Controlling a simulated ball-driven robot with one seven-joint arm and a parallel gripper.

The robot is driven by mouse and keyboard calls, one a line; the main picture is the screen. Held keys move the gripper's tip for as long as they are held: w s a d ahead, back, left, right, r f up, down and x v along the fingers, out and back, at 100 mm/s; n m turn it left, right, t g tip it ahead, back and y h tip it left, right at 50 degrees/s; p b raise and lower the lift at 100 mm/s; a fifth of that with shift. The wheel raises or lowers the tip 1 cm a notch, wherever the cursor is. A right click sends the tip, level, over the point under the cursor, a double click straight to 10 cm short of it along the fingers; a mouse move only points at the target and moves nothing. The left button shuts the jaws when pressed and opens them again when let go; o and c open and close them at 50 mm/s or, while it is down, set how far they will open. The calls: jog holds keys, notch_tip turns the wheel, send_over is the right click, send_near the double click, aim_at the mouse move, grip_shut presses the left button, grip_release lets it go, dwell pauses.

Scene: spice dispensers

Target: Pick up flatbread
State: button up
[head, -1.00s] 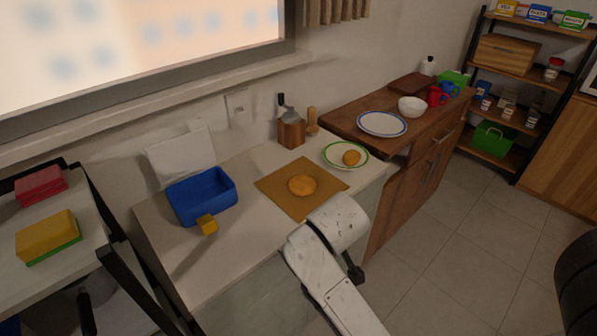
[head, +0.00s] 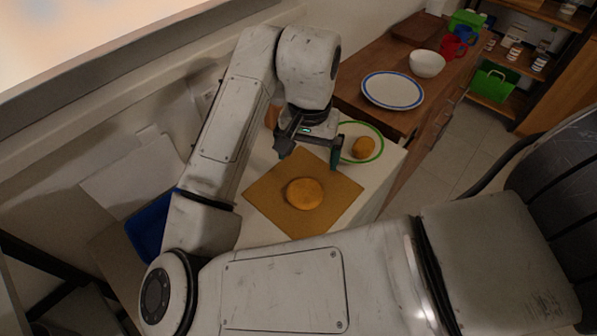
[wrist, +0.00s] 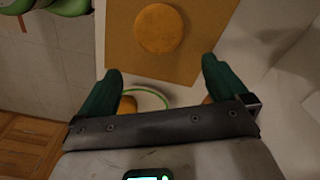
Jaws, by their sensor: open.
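A round orange-brown flatbread (head: 304,193) lies flat on a square tan board (head: 262,198) on the white counter. In the wrist view the flatbread (wrist: 159,28) is at the top centre, beyond the fingertips. My gripper (head: 308,160) is open and empty, above the counter at the board's far edge. In the wrist view its two green fingers (wrist: 161,74) are spread apart, with nothing between the tips. A smaller round brown item (head: 364,147) lies on a green-rimmed plate (head: 381,139), partly behind my gripper.
A blue bin (head: 146,236) is partly hidden behind my arm at the left. On the wooden cabinet at the right stand a blue-rimmed plate (head: 392,91), a white bowl (head: 427,63) and red and blue mugs. The window wall runs behind the counter.

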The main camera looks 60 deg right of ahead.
send_over(305, 189)
jog(key=f, duration=0.5)
jog(key=shift+w+d+f, duration=0.15)
jog(key=shift+d+f, duration=0.1)
jog(key=shift+s+a+f, duration=0.1)
jog(key=shift+a+f, duration=0.05)
jog(key=shift+f, duration=1.2)
jog(key=shift+s+a+f, duration=0.1)
jog(key=shift+f, duration=1.25)
jog(key=c, duration=0.9)
